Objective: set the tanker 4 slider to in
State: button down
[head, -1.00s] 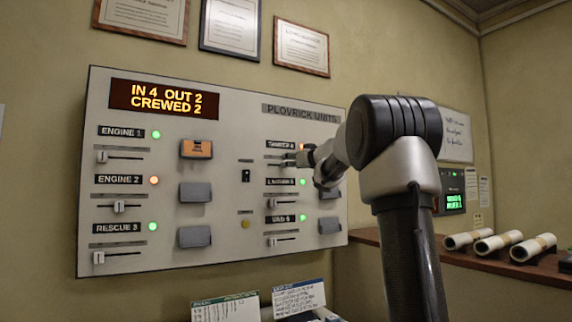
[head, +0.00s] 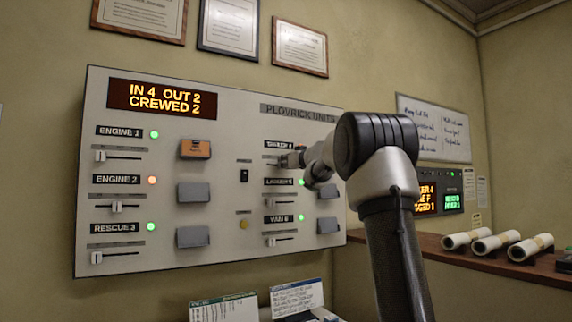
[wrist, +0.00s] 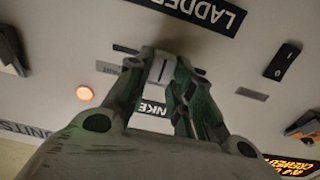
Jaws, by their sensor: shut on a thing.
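The tanker 4 row sits at the upper right of the console panel, its label (head: 284,145) partly covered by my gripper (head: 296,160). In the wrist view my gripper (wrist: 165,62) is shut on the pale tanker 4 slider knob (wrist: 160,68), which has a dark line across it. The fingers stand on both sides of the knob, and a dark slot shows beside them. The tanker label (wrist: 153,107) shows upside down between the fingers. An orange lamp (wrist: 85,94) glows near this row.
The display (head: 146,97) reads IN 4 OUT 2, CREWED 2. The ladder slider (head: 270,201) and van slider (head: 272,241) lie below my gripper. A grey flip cover (head: 328,191) stands close on the right. Engine and rescue sliders are on the left half.

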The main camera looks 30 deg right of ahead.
aim_at(268, 162)
jog(key=shift+a, duration=2.65)
jog(key=c, duration=1.2)
grip_release()
jog(key=shift+a, duration=0.15)
jog(key=shift+c, duration=0.2)
jog(key=shift+s, duration=0.15)
jog(key=shift+s, duration=0.4)
jog(key=s, duration=1.1)
jog(key=shift+d, duration=0.25)
